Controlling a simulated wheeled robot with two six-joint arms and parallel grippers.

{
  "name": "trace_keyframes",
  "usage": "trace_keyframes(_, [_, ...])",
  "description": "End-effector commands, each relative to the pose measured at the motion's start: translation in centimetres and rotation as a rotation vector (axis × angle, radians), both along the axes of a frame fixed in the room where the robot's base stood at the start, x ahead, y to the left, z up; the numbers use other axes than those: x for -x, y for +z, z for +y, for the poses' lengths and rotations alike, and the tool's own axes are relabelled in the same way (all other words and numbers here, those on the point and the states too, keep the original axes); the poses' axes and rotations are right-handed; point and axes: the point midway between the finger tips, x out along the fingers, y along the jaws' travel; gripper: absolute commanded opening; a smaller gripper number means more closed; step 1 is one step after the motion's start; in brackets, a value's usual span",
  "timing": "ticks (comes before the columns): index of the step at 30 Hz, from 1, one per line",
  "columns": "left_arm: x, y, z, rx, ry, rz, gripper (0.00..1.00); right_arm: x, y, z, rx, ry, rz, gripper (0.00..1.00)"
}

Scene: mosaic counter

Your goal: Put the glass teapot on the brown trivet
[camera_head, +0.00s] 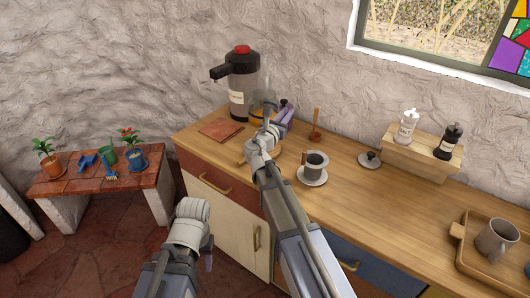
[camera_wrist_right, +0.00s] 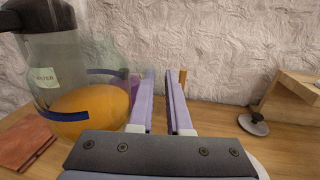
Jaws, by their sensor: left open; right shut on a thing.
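The glass teapot (camera_head: 264,98) holds amber liquid and stands upright near the back of the counter, partly hidden by my right arm. In the right wrist view the teapot (camera_wrist_right: 88,108) is large at the left. My right gripper (camera_head: 287,112) is shut on its handle side; the exact grip is hard to see. Its fingers also show in the right wrist view (camera_wrist_right: 160,90). I cannot tell whether the teapot's base touches the counter. The brown trivet (camera_head: 220,129) lies flat and empty, left of the teapot. My left gripper (camera_head: 208,258) is open, away from the counter, its fingertips mostly hidden.
A water dispenser (camera_head: 238,85) stands close behind the trivet and teapot. A grey mug on a saucer (camera_head: 313,179), a wooden upright tool (camera_head: 316,125) and a knobbed lid (camera_head: 369,160) are to the right. A wooden stand (camera_head: 415,158) and tray (camera_head: 472,245) lie further right.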

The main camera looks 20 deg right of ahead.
Motion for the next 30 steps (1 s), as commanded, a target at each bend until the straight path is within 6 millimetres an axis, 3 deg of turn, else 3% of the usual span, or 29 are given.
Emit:
trace_keyframes(4, [0.0,-1.8,0.0,0.000,0.000,0.000,0.50,0.0,-1.8,0.0,0.007,0.000,0.005,0.00])
trace_keyframes(16, [0.0,-2.8,0.0,0.000,0.000,0.000,0.50,0.0,-2.8,0.0,0.010,0.000,0.007,0.00])
trace_keyframes(27, [0.0,-7.9,0.0,0.000,-0.001,0.000,0.50,0.0,-7.9,0.0,0.010,0.000,0.007,0.00])
trace_keyframes(30, [0.0,-8.4,0.0,0.000,-0.001,0.000,0.50,0.0,-8.4,0.0,0.010,0.000,0.007,0.00])
